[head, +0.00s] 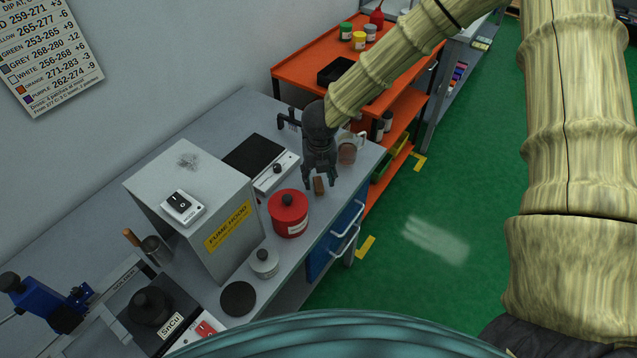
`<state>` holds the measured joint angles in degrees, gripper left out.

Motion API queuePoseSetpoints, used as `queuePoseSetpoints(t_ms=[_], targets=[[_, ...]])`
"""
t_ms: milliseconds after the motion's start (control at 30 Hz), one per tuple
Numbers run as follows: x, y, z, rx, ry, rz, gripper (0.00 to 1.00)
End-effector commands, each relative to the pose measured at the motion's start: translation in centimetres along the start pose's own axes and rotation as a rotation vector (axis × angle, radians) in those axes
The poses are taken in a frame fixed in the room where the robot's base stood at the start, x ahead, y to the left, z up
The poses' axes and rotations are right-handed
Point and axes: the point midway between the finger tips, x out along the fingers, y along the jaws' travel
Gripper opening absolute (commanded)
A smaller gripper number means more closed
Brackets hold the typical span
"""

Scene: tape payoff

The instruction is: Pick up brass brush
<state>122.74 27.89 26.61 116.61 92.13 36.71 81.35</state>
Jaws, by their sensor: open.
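A small brown block-like item (319,187), which looks like the brass brush, lies on the grey bench top near its right end. It is too small to make out bristles. My gripper (319,178) is open and points down at it, with its dark fingertips on either side of the item's upper part. I cannot tell whether they touch it. The gripper partly covers the item's far end.
A red lidded pot (288,215) stands close left of the gripper, and a glass jar (349,149) close right. A hot plate (252,155) and fume hood box (195,205) stand further left. An orange shelf cart (300,68) is behind.

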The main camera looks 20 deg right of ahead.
Motion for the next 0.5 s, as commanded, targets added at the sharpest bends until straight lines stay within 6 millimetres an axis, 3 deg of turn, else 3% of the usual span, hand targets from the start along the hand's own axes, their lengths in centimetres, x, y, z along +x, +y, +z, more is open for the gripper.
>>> queuePoseSetpoints(t_ms=[233, 500], targets=[[2.1, -0.1, 0.0, 0.0, 0.001, -0.001, 0.48], [2.4, 0.0, 0.0, 0.0, 0.0, 0.0, 0.48]])
